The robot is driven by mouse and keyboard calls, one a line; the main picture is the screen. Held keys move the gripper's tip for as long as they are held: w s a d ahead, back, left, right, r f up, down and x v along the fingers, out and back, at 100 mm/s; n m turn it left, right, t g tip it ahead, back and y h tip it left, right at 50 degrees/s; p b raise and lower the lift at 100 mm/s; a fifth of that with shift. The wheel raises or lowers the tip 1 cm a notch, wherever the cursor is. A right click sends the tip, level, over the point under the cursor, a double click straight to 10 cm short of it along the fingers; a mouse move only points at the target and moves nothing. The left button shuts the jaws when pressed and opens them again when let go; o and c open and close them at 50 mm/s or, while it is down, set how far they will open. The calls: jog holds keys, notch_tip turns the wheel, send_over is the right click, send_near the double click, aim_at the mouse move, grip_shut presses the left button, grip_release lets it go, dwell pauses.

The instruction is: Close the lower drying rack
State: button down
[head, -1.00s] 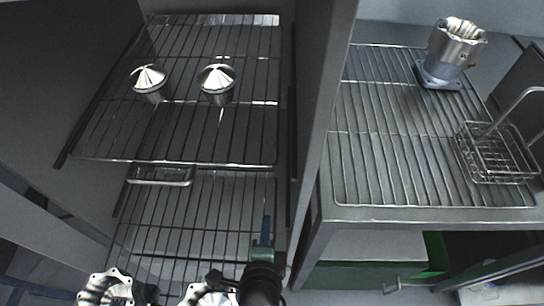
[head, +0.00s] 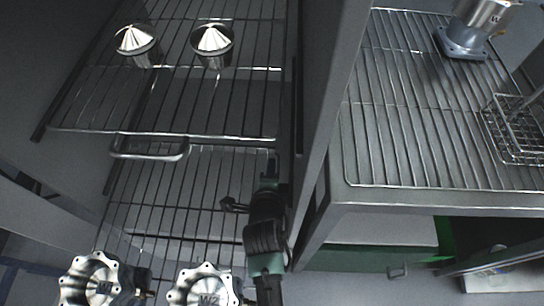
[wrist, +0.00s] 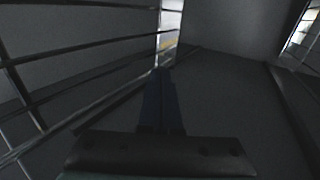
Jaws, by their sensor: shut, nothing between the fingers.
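The lower drying rack (head: 165,221) is a dark wire shelf in the grey cabinet, showing below the upper rack in the head view. Two silvery lobed housings, a left one (head: 95,283) and one marked W2 (head: 205,291), are at its near end, cut by the picture's bottom edge. My gripper (head: 270,165) is at the right side of the lower rack, close to the cabinet's side wall. In the wrist view its dark blue fingers (wrist: 160,100) are together and empty, with rack wires to their left. I cannot tell whether they touch the rack.
The upper rack (head: 200,100) holds two cone-topped parts (head: 137,42) (head: 212,42). A bar handle (head: 150,154) hangs at its near edge. On the right, a bench rack (head: 410,140) carries a metal housing on a blue base (head: 465,42) and a wire basket (head: 518,130).

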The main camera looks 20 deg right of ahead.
aim_at(273, 150)
jog(key=shift+w+d, duration=0.3)
jog(key=shift+w, duration=0.4)
jog(key=shift+w+d, duration=0.25)
jog(key=shift+w, duration=0.4)
jog(key=shift+r, duration=0.1)
